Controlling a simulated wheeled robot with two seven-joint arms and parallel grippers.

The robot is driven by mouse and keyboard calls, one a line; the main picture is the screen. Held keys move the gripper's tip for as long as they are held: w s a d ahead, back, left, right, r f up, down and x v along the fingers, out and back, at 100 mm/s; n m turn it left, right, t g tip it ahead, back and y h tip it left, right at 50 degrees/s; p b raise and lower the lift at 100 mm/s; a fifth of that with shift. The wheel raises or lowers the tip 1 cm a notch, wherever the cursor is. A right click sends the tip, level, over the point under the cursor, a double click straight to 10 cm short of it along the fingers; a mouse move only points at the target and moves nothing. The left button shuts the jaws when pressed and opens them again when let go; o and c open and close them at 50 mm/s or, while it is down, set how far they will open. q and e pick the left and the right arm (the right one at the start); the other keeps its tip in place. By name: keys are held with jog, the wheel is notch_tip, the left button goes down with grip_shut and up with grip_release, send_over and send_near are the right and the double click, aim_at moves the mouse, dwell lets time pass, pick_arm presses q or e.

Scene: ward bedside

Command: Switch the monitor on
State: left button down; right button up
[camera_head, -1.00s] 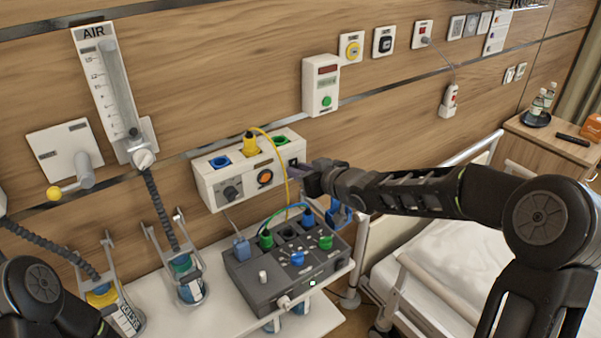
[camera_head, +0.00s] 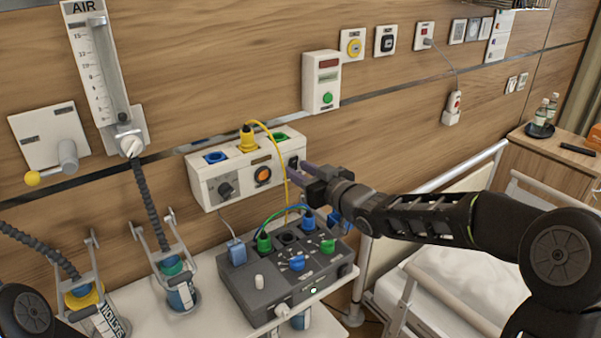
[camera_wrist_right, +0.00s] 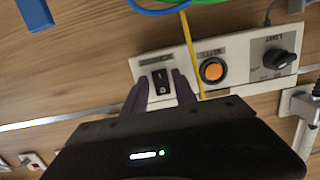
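A white wall panel (camera_head: 225,190) carries a dark knob, an orange round button (camera_head: 263,176) and a black rocker switch (camera_wrist_right: 161,82) at its right end. My right gripper (camera_head: 302,167) is at that right end, close to the panel. In the right wrist view, the purple fingers of my right gripper (camera_wrist_right: 161,92) are apart, with the switch showing between them and nothing held. I cannot tell whether they touch the panel. A grey box (camera_head: 262,287) with knobs and a small lit green light stands on the shelf below. Which unit is the monitor is unclear. My left gripper is out of view.
A yellow cable (camera_head: 283,165) hangs from the panel, close to my right fingers. Blue and green plugs stand on the grey box below. Bottles in metal holders (camera_head: 176,280) stand at left, and a bed (camera_head: 470,270) is at right.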

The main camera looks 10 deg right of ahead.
jog(key=shift+o, duration=0.8)
jog(key=shift+s, duration=0.1)
jog(key=f+v, duration=0.1)
jog(key=v, duration=0.6)
jog(key=shift+s+r, duration=0.3)
jog(key=shift+r, duration=0.2)
jog(key=shift+d, duration=0.1)
